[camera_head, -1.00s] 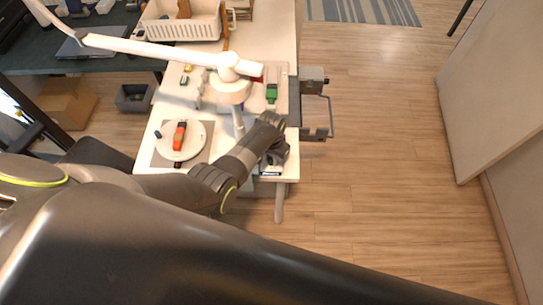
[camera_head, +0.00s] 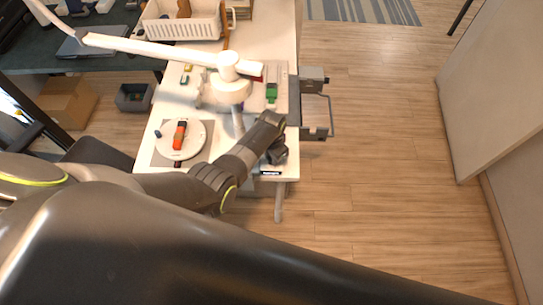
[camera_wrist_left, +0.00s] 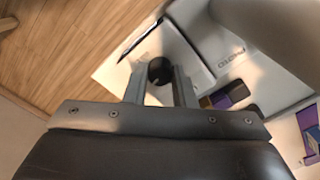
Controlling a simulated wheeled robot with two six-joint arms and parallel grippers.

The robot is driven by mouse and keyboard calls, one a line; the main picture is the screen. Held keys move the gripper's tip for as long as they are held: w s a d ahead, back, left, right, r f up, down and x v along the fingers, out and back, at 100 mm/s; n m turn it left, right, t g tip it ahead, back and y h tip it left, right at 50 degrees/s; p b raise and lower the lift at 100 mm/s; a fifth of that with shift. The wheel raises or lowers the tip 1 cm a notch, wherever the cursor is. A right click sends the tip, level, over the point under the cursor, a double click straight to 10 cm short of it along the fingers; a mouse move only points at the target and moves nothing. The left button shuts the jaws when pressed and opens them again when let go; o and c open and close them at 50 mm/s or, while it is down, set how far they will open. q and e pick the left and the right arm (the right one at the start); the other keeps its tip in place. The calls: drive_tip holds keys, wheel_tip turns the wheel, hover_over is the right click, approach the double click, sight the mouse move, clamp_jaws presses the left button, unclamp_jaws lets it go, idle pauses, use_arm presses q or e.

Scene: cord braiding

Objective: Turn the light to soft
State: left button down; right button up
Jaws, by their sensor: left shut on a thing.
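A white lamp (camera_head: 229,88) with a long jointed arm stands over the white table in the head view. My left gripper (camera_wrist_left: 160,88) is shut on a black round knob (camera_wrist_left: 160,70), which shows between its two fingers in the left wrist view. In the head view my left wrist hangs over the table's near right part, just right of the lamp, and hides the knob. A white surface with dark lettering lies beside the knob in the wrist view. I cannot read the knob's setting. My right gripper is not in view.
A round white plate (camera_head: 192,149) with an orange-red item sits left of my gripper. A green item (camera_head: 271,92) lies behind my wrist. A white basket (camera_head: 184,20) stands at the back. A grey drawer-like unit (camera_head: 314,118) juts out right.

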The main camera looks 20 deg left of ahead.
use_arm(q)
drive_tip(key=c, duration=1.2)
unclamp_jaws()
drive_tip(key=shift+r, duration=0.1)
drive_tip(key=shift+w+r+b, duration=0.1)
drive_tip(key=shift+r+b, duration=0.2)
drive_tip(key=shift+r, duration=0.6)
wheel_tip(320, 180, up, 10)
drive_tip(key=shift+f, duration=0.1)
